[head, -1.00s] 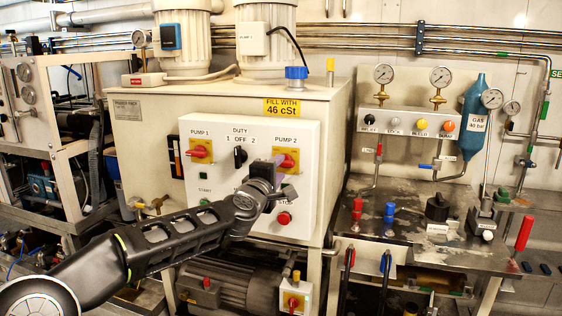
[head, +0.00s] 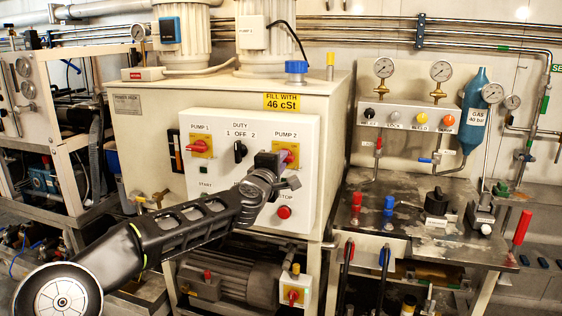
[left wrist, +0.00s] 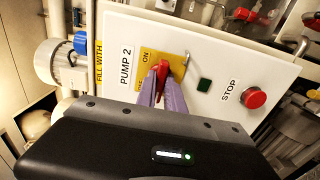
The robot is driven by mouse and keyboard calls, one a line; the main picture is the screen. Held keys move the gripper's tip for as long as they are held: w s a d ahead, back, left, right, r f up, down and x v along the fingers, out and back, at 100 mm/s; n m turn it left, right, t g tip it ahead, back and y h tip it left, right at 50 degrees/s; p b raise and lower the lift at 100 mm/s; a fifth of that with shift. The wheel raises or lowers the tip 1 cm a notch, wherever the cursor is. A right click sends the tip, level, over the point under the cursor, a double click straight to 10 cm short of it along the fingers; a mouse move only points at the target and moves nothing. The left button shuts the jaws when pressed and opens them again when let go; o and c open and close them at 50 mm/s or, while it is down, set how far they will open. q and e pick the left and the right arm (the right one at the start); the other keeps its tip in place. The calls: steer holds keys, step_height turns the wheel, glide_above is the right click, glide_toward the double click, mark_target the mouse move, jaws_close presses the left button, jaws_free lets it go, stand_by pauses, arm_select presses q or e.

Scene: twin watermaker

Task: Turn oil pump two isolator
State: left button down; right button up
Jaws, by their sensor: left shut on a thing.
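The oil pump two isolator (head: 291,150) is a red rotary handle on a yellow plate, below the PUMP 2 label on the white control panel (head: 226,190). My left gripper (head: 282,158) reaches it from the lower left in the head view and partly covers it. In the left wrist view the purple fingers of the left gripper (left wrist: 162,92) are shut on the red isolator handle (left wrist: 163,70), one on each side. My right gripper is in neither view.
The similar PUMP 1 isolator (head: 200,146) and the black duty switch (head: 240,152) are left of my gripper. The red stop button (head: 284,212) is just below it, near my wrist. A bench with valves (head: 430,235) stands at the right.

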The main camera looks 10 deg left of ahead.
arm_select(q)
steer(key=shift+m, duration=0.4)
stand_by(0.3)
steer(key=shift+m+p, duration=1)
steer(key=shift+m, duration=7.6)
steer(key=c, duration=1.4)
jaws_free()
steer(key=shift+c, duration=0.2)
